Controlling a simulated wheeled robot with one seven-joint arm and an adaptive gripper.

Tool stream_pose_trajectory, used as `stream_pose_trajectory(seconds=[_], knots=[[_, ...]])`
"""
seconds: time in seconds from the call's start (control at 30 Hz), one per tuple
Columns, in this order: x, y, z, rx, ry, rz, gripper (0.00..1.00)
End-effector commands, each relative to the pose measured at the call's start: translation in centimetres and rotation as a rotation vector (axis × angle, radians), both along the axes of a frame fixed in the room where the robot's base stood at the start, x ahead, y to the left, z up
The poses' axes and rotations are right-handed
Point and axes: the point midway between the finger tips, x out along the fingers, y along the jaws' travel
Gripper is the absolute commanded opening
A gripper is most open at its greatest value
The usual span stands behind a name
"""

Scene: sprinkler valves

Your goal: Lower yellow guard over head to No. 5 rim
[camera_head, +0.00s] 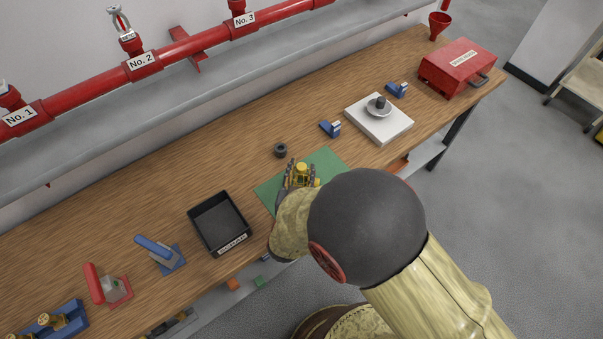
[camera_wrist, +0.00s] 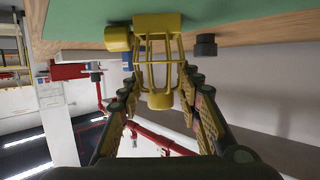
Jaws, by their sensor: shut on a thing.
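The yellow guard (camera_wrist: 159,62) is a wire cage with a wide end, a narrow round end and a yellow knob on one side. In the wrist view it stands between the two fingers of my gripper (camera_wrist: 162,82), which is shut on it. In the head view the guard (camera_head: 303,170) shows just past the fingers of my gripper (camera_head: 299,180), over the green mat (camera_head: 328,160). I cannot tell whether it touches the mat. My arm hides part of the mat. No No. 5 label is readable in these views.
A red pipe (camera_head: 103,86) along the wall carries labels No. 1, No. 2 and No. 3.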

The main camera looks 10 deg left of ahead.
Motion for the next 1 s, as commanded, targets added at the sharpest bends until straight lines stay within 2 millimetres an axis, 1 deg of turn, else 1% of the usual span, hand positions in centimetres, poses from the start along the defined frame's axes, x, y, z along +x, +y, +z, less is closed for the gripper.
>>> stream_pose_trajectory(seconds=[0.17, 0.27, 0.47, 0.57, 0.73, 0.9, 1.0], knots=[[0.0, 0.0, 0.4, 0.001, -0.001, 0.000, 0.00], [0.0, 0.1, 1.1, 0.001, -0.002, 0.000, 0.00], [-0.2, 0.0, 4.0, 0.003, -0.002, 0.001, 0.00], [-1.6, -0.9, 5.9, 0.003, -0.003, 0.001, 0.00], [-4.3, -2.5, 9.8, 0.003, -0.003, 0.003, 0.00], [-7.9, -4.7, 11.3, -0.001, 0.000, 0.004, 0.00], [-9.5, -5.6, 12.0, 0.000, -0.001, 0.004, 0.00]])
